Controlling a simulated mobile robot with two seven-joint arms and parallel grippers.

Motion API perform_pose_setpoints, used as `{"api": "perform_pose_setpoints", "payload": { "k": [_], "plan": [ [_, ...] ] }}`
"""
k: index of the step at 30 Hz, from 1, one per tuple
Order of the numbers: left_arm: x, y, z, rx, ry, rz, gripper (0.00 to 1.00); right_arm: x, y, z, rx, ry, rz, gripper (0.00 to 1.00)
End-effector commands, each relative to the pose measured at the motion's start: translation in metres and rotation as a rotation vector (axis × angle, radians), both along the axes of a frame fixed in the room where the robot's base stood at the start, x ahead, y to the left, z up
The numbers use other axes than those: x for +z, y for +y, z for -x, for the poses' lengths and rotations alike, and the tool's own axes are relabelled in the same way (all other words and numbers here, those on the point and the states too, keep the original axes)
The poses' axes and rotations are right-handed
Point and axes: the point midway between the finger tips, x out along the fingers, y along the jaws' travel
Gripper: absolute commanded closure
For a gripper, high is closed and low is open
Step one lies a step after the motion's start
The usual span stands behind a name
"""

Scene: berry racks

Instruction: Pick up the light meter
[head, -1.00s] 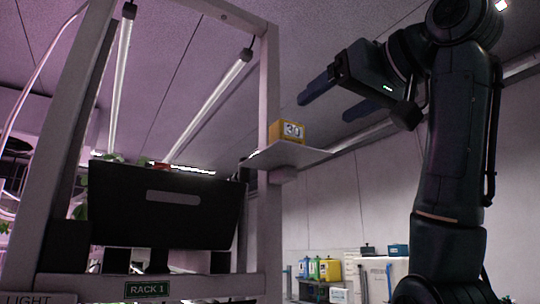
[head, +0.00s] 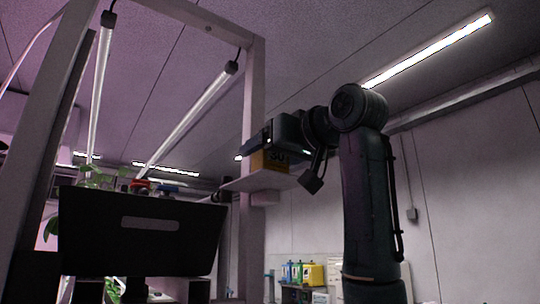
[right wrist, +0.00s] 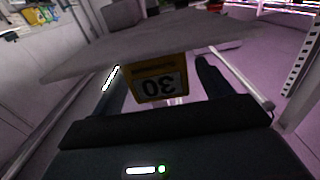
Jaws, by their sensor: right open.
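The light meter is a small yellow box (head: 272,161) with a "30" display, sitting on a pale shelf plate (head: 240,182) fixed to the rack post. In the head view my right gripper (head: 256,150) is at the meter and covers its upper part. In the right wrist view the gripper (right wrist: 160,82) is open, with one dark finger on each side of the meter (right wrist: 157,78). The display appears upside down there. Gaps show between fingers and meter, so it is not clamped. My left gripper is not in view.
The rack post (head: 252,110) stands close to the left of the meter. A black planter box (head: 140,245) with plants hangs in the rack. Coloured containers (head: 312,273) stand low in the background. The space right of the shelf holds only my right arm.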

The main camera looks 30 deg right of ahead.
Motion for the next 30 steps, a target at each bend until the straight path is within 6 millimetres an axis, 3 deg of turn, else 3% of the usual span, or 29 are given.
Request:
{"api": "perform_pose_setpoints", "payload": {
  "k": [10, 27, 30],
  "plan": [
    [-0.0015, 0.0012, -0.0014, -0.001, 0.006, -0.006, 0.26, -0.0009, 0.0012, -0.0085, 0.000, 0.000, 0.000, 0.23],
    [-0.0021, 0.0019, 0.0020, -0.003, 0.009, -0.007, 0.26, -0.0006, 0.0009, -0.0079, -0.001, 0.000, 0.000, 0.69],
    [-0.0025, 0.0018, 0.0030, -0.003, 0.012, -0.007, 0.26, -0.0002, 0.0009, -0.0078, -0.001, -0.001, 0.000, 0.73]
  ]
}}
